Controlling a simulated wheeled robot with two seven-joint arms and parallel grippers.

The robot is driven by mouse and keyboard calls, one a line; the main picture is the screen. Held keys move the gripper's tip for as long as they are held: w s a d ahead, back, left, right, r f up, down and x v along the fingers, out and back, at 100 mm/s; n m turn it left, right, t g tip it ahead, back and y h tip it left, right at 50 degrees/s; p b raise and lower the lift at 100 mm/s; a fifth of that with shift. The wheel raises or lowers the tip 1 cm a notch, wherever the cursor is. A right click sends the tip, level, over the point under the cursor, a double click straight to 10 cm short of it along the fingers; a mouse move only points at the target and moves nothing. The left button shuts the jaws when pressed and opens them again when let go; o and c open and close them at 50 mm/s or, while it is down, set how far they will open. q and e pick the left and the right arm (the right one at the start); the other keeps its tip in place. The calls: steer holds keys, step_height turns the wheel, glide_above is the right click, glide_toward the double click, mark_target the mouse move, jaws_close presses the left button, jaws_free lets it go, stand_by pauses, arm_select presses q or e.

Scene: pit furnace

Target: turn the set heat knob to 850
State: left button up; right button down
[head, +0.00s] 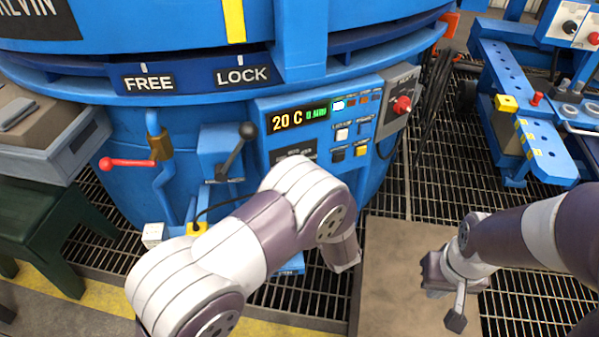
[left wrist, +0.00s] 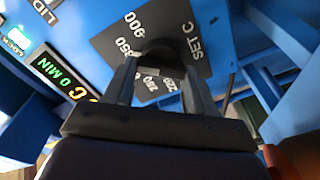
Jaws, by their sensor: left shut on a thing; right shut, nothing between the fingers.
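In the left wrist view the dark set heat knob (left wrist: 163,50) sits on a black dial plate (left wrist: 182,18) marked SET C. The figures 900 and 850 show beside the knob, with smaller, partly hidden figures below it. My left gripper (left wrist: 160,73) has its two fingers on either side of the knob and is shut on it. The knob's pointer cannot be made out. In the head view my left arm hides the knob and the left gripper. The furnace display (head: 298,117) reads 20 C and 0 MIN. My right gripper (head: 432,274) is shut and empty, low at right.
The control panel (head: 262,140) has several buttons and a red knob (head: 402,104) on a grey box. A black-knobbed lever (head: 247,131) and a red-handled valve (head: 130,163) stand left. A blue bench (head: 515,110) is at right. Grating and a bare plate (head: 385,250) cover the floor.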

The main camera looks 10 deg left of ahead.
stand_by(0.3)
arm_select(q)
steer(key=o, duration=1)
steer(key=shift+o, duration=0.2)
steer(key=shift+d, duration=0.1)
steer(key=p+v, duration=0.3)
steer(key=v, duration=0.9)
steer(key=shift+s+p, duration=0.3)
steer(key=shift+p, duration=0.05)
steer(key=shift+d+f, duration=0.1)
